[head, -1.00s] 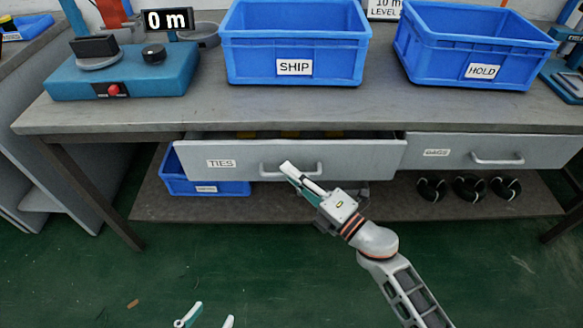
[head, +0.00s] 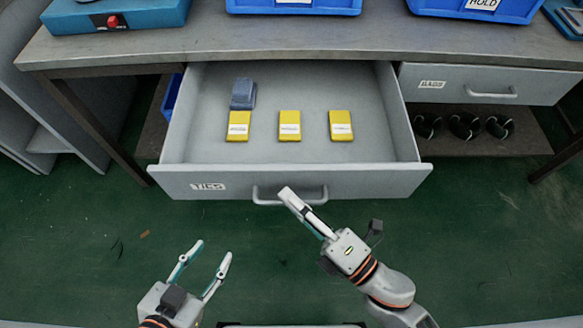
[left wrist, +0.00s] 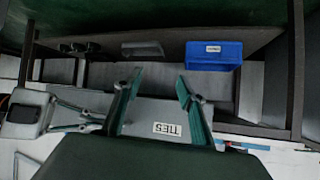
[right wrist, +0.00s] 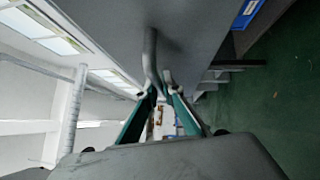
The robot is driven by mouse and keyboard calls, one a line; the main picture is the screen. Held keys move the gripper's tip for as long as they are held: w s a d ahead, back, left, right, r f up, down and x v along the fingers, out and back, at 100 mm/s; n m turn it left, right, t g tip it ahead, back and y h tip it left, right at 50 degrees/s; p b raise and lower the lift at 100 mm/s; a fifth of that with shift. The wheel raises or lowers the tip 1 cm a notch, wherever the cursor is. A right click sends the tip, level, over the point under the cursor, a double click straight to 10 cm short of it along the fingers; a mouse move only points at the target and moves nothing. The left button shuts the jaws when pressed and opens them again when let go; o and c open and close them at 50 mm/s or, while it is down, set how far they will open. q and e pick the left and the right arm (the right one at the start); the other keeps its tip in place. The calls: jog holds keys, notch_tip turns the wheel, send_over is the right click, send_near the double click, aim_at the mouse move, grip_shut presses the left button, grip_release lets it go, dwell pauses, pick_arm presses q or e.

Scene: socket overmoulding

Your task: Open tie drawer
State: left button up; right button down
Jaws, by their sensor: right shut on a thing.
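The tie drawer (head: 292,182), labelled TIES, is pulled far out from under the bench in the head view. Inside lie three yellow packs with white labels (head: 289,125) in a row and a blue-grey block (head: 243,93) behind the left one. My right gripper (head: 288,194) is shut on the drawer's bar handle (head: 265,199); the handle also shows between its fingers in the right wrist view (right wrist: 151,60). My left gripper (head: 212,250) is open and empty, in front of and below the drawer's left part. The TIES label (left wrist: 167,129) shows in the left wrist view.
The bench top (head: 210,40) carries blue bins (head: 293,5) and a blue device (head: 115,14). The BAGS drawer (head: 486,84) is shut at right, above black coils (head: 462,124) on the lower shelf.

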pick_arm(q)
jog(key=shift+w+d+r, duration=0.5)
jog(key=shift+w+r, duration=0.05)
jog(key=shift+r, duration=0.2)
pick_arm(e)
jog(key=s, duration=0.4)
jog(key=shift+s, duration=0.35)
pick_arm(q)
jog(key=shift+s+f, duration=0.1)
pick_arm(e)
jog(key=c, duration=2.4)
grip_release()
jog(key=shift+c, duration=0.2)
pick_arm(q)
jog(key=shift+s+a+f, duration=0.1)
jog(key=shift+s+f, duration=0.05)
pick_arm(e)
jog(key=v, duration=1.2)
